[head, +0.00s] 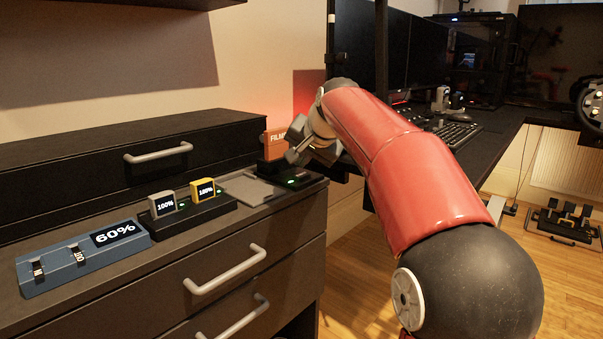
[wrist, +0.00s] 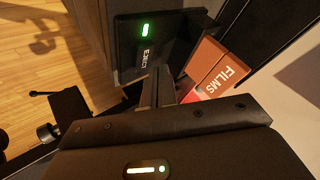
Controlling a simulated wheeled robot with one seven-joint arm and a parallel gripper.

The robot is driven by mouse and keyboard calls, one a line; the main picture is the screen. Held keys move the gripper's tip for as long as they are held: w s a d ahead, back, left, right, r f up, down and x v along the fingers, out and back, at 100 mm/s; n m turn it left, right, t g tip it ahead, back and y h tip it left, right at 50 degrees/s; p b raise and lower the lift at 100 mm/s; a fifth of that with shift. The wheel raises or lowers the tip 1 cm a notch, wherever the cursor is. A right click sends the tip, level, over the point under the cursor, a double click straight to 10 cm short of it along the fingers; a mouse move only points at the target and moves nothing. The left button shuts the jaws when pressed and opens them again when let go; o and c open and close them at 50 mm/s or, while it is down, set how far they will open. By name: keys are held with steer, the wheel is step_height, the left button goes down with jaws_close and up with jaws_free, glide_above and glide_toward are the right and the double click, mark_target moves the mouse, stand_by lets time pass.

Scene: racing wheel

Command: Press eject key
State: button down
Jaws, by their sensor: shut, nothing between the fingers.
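The black dock (head: 273,166) stands at the right end of the cabinet top, with a green light. In the wrist view the dock (wrist: 125,38) shows a green light and white EJECT lettering (wrist: 145,58). An orange-red FILMS cartridge (head: 275,141) stands upright in the dock; it also shows in the wrist view (wrist: 222,70). My gripper (head: 292,157) is shut and empty, close to the dock's front right side. In the wrist view its fingertips (wrist: 164,72) lie beside the EJECT lettering and near the cartridge. I cannot tell whether they touch the dock.
A blue slider box (head: 65,272) reading 60% and a black holder (head: 200,213) with a grey block and a yellow block, each showing 100%, stand left of the dock. A grey flat plate (head: 248,190) lies between. A desk with keyboard (head: 455,134) and monitors is behind my arm.

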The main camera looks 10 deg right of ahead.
step_height(320, 180, up, 5)
steer(key=p, duration=0.5)
steer(key=shift+r, duration=0.1)
steer(key=shift+s, duration=0.1)
stand_by(0.4)
steer(key=n+p, duration=0.1)
glide_toward(303, 176)
steer(key=s+a+r, duration=0.1)
steer(key=a, duration=0.2)
steer(key=s+f+n+g+p, duration=0.1)
steer(key=s+f+n, duration=0.1)
steer(key=s+f, duration=0.3)
steer(key=s+d+f+n+g+h, duration=0.1)
steer(key=s+f, duration=0.5)
steer(key=s, duration=0.8)
steer(key=s+f+n+g+h+p, duration=0.1)
steer(key=s+f+n, duration=0.1)
steer(key=s+f, duration=0.3)
steer(key=s, duration=0.4)
steer(key=shift+s+d+f+n+p, duration=0.15)
steer(key=shift+s+f+n+p, duration=0.15)
steer(key=shift+s, duration=0.1)
